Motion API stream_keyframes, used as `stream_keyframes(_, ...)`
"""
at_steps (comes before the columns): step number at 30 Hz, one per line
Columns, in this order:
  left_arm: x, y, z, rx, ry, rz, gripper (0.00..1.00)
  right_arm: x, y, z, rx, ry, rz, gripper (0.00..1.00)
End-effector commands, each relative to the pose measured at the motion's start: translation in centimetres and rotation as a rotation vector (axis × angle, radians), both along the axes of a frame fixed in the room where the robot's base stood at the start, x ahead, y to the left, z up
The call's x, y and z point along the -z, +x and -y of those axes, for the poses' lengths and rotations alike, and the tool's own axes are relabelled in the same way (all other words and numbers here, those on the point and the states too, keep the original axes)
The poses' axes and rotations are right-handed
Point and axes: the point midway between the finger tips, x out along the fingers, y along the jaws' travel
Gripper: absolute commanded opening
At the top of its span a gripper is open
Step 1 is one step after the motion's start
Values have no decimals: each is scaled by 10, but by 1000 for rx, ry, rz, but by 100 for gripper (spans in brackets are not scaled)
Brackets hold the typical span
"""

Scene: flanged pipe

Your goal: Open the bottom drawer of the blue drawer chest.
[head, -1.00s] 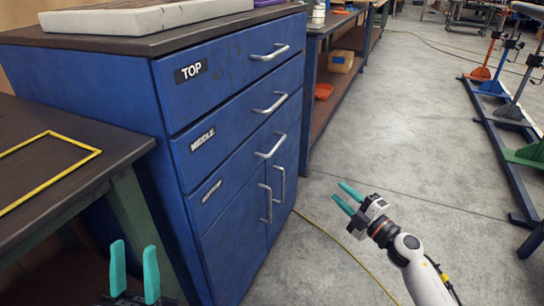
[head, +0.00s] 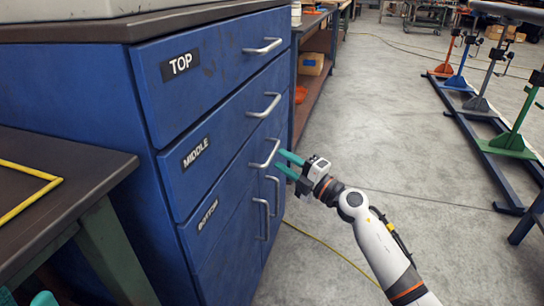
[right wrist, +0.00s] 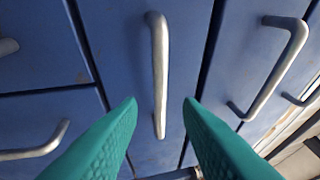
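The blue drawer chest (head: 140,165) stands at the left, its drawers labelled TOP, MIDDLE and BOTTOM. The bottom drawer (head: 232,190) looks shut, with a grey bar handle (head: 267,152). My right gripper (head: 280,161) is open, its teal fingertips close to the right of that handle. In the right wrist view, the bottom drawer's handle (right wrist: 158,75) stands upright in the picture between and ahead of the spread fingertips (right wrist: 160,102). I cannot see contact. My left gripper (head: 24,298) is open and empty at the lower left corner, mostly cut off.
The middle drawer's handle (head: 264,105) is just above, and two door handles (head: 262,215) are below. A dark-topped table (head: 90,160) stands close at the left. Open floor (head: 400,160) lies right of the chest. A rack of coloured stands (head: 480,100) is farther right.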

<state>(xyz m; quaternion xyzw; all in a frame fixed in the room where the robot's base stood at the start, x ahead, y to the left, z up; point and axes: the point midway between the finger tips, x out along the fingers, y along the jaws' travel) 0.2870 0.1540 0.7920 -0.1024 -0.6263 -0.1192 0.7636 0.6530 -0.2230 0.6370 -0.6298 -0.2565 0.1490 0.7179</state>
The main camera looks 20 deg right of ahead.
Motion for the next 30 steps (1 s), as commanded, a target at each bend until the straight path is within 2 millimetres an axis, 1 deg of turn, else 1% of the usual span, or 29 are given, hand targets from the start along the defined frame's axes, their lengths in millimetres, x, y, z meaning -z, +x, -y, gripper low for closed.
stream_keyframes(1, 0, 1, 0, 0, 0, 10, 36, -1, 9, -5, 1, 0, 4, 32)
stream_keyframes(3, -1, 2, 0, -1, 1, 18, 36, -3, 18, -12, -1, 0, 2, 32)
stream_keyframes(6, -2, 3, 1, -1, 2, 30, 36, -5, 29, -18, 1, 0, 1, 32)
stream_keyframes(9, -4, 4, 1, -1, 4, 38, 36, -6, 35, -23, 0, 1, -1, 32)
stream_keyframes(12, -5, 5, 1, -1, 5, 37, 36, -8, 38, -25, 0, 0, 0, 32)
stream_keyframes(20, -5, 5, 1, -1, 5, 36, 36, -8, 39, -25, 1, 0, -1, 32)
stream_keyframes(24, -5, 5, 1, -1, 5, 37, 36, -8, 38, -25, 0, -1, -1, 9)
stream_keyframes(26, -5, 5, 1, -1, 5, 37, 36, -8, 38, -25, 1, 0, -1, 0)
stream_keyframes(30, -5, 5, 1, -1, 3, 39, 36, -8, 38, -25, 0, -1, -1, 0)
